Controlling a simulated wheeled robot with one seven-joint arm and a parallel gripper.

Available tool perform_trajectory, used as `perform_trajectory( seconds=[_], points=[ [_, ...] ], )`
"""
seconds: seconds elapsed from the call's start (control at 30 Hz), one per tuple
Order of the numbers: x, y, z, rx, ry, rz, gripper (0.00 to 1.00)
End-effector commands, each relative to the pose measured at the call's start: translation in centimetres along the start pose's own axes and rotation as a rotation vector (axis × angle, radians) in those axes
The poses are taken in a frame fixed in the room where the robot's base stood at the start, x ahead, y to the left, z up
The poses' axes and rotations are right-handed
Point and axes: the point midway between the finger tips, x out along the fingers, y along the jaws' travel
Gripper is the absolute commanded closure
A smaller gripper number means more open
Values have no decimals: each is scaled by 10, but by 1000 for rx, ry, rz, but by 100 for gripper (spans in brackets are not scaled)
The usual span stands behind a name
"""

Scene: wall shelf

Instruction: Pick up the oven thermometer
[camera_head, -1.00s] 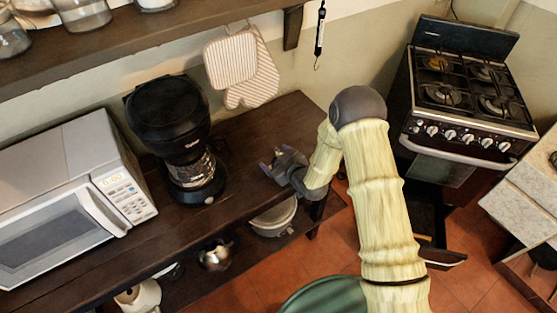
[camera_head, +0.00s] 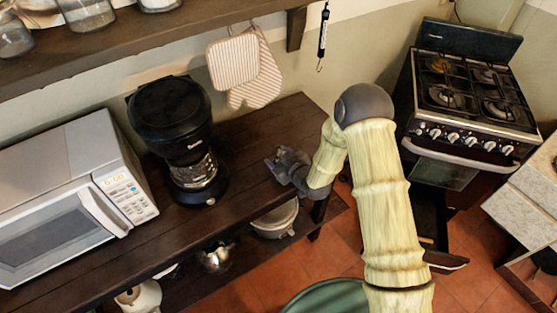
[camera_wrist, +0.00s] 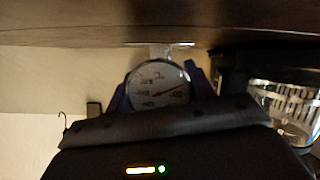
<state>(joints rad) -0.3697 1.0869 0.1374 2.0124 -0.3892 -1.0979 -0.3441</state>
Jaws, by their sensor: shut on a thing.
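The thermometer cannot be made out there.
A black coffee maker (camera_head: 178,130) stands left of my gripper, with a microwave (camera_head: 70,195) farther left. A stove (camera_head: 465,95) is at the right. The table top right of the coffee maker is clear.

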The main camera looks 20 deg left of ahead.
Motion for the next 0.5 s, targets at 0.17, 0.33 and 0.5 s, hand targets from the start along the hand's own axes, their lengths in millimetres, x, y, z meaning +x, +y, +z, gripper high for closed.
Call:
perform_trajectory(
  seconds=[0.17,0.33,0.5],
  points=[
    [-9,6,-25,-2,5,2,69],
    [-20,13,-51,-2,5,2,69],
    [-29,18,-70,-2,2,2,69]
  ],
)
